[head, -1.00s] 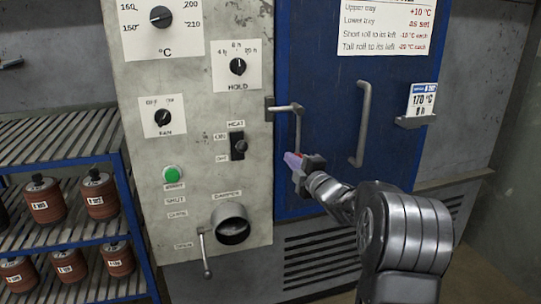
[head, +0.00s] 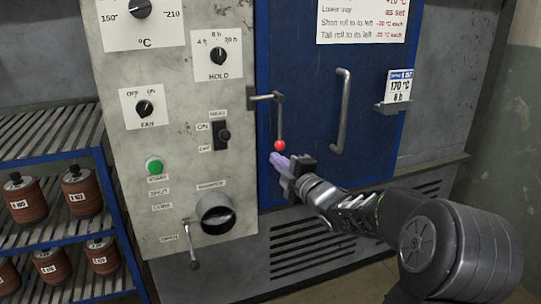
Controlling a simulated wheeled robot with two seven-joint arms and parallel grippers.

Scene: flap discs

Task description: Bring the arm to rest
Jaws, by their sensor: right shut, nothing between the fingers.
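My right arm comes in from the lower right. Its gripper (head: 279,161) is shut and empty, with pale purple fingertips, in front of the blue oven door (head: 309,125). It is just below the red ball end (head: 279,145) of the door latch lever (head: 279,117), which hangs straight down. I cannot tell whether the fingertips touch the ball. My left gripper is not in view.
The grey control panel (head: 188,195) stands left of the door, with knobs, a green button (head: 154,166) and a damper pipe (head: 216,214). A door handle (head: 342,110) and a card holder (head: 392,107) stick out to the right. A blue rack (head: 65,237) holds several brown rolls at left.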

